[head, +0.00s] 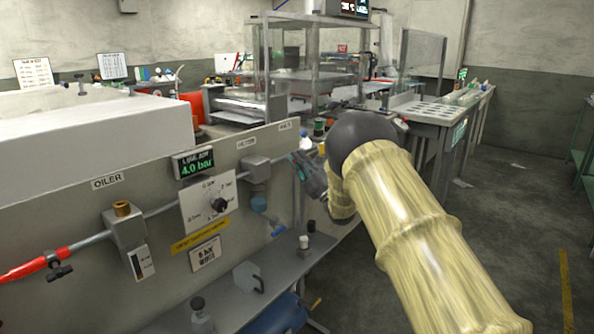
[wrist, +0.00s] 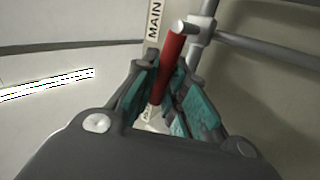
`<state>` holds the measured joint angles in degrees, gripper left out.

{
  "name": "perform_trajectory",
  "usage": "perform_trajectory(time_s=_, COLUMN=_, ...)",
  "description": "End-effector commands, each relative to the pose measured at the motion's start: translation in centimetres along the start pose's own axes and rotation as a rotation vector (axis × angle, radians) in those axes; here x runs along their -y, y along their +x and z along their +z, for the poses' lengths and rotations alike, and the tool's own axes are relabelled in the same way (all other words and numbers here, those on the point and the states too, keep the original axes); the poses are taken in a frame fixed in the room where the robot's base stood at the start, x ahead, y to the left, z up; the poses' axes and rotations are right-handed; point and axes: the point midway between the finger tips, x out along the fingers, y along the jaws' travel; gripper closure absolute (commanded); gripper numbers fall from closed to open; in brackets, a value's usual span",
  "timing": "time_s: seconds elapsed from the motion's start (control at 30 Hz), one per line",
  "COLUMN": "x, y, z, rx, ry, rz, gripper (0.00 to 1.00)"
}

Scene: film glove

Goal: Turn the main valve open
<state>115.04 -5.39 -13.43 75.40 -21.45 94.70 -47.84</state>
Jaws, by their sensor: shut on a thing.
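The main valve's red handle (wrist: 170,62) shows in the wrist view under a label reading MAIN (wrist: 154,20). It slants from the upper right, where a silver end meets the pipe fitting (wrist: 198,40), down to the lower left. My gripper (wrist: 165,78) is shut on the red handle, with a teal-padded finger on each side. In the head view my gripper (head: 310,170) is at the right end of the grey panel (head: 240,155), below the small label at its top edge. The handle is hidden there by my gripper and arm.
The panel carries a dial plate (head: 210,205), a 4.0 bar display (head: 194,163), an oiler (head: 127,240) and a red-handled pipe end (head: 35,265). A shelf (head: 225,295) with small parts runs below. A glass-walled bench (head: 300,85) stands behind.

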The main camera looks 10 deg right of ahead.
Motion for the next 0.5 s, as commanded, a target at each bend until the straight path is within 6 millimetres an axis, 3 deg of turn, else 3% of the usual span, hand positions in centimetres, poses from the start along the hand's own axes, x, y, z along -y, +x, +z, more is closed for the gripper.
perform_trajectory(time_s=0.5, x=1.29, y=-0.14, z=-0.07, rx=-0.077, ry=-0.110, rz=-0.003, gripper=1.00)
